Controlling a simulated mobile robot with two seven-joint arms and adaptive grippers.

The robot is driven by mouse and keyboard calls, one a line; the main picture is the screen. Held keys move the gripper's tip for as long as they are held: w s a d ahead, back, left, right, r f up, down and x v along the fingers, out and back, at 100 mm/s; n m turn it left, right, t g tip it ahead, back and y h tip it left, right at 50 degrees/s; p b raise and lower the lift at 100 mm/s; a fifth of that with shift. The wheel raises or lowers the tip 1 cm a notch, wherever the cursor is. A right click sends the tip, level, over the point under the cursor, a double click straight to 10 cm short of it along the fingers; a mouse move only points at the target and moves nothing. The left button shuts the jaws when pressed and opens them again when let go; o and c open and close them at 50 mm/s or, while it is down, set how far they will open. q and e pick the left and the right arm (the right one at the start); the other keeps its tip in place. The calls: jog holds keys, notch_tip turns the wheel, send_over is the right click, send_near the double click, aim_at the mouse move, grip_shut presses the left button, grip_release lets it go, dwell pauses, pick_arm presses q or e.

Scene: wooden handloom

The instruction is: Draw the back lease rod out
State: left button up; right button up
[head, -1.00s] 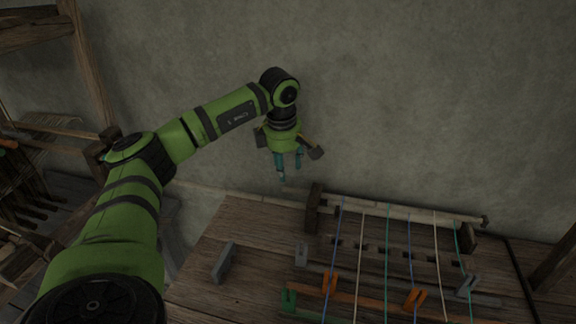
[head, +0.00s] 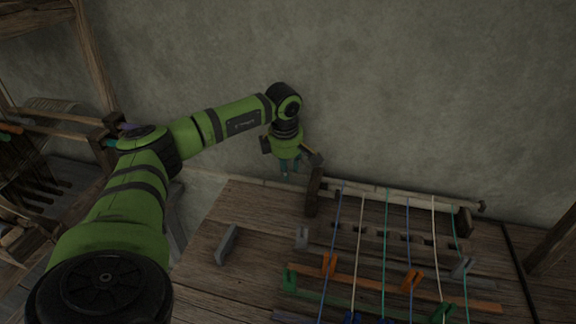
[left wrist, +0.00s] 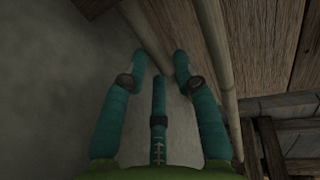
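A pale round rod (head: 395,192) lies at the far side of the loom table, between a left wooden post (head: 313,193) and a right one (head: 465,220). Coloured warp threads (head: 386,235) run from it toward me. A pale length (head: 240,178) also shows left of the left post; I cannot tell if it is the same rod. My left gripper (head: 289,170) points down left of the post, near that length. In the left wrist view its teal fingers (left wrist: 160,62) are apart with nothing between them. A pale rod (left wrist: 216,60) runs beside the right finger. My right gripper is out of view.
The wooden tabletop (head: 205,265) has a grey upright block (head: 227,244) on it. Orange clips (head: 328,265) and a green clip (head: 289,280) sit on flat bars nearer me. The plain wall (head: 420,90) stands close behind. A wooden frame (head: 92,60) is at left.

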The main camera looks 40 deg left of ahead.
pick_arm(q)
grip_shut()
jog(key=s+a, duration=0.3)
jog(key=a, duration=0.3)
jog(key=s+a, duration=0.4)
jog(key=a, duration=0.3)
jog(key=s+a, duration=0.4)
jog(key=a, duration=0.3)
jog(key=o, duration=0.8)
grip_release()
jog(key=shift+r, duration=0.15)
jog(key=r, duration=0.4)
jog(key=s+r, duration=0.1)
jog(key=r, duration=0.2)
jog(key=s+d+r, duration=0.1)
jog(key=r, duration=0.3)
jog(key=shift+d+r, duration=0.1)
jog(key=shift+r, duration=0.2)
grip_shut()
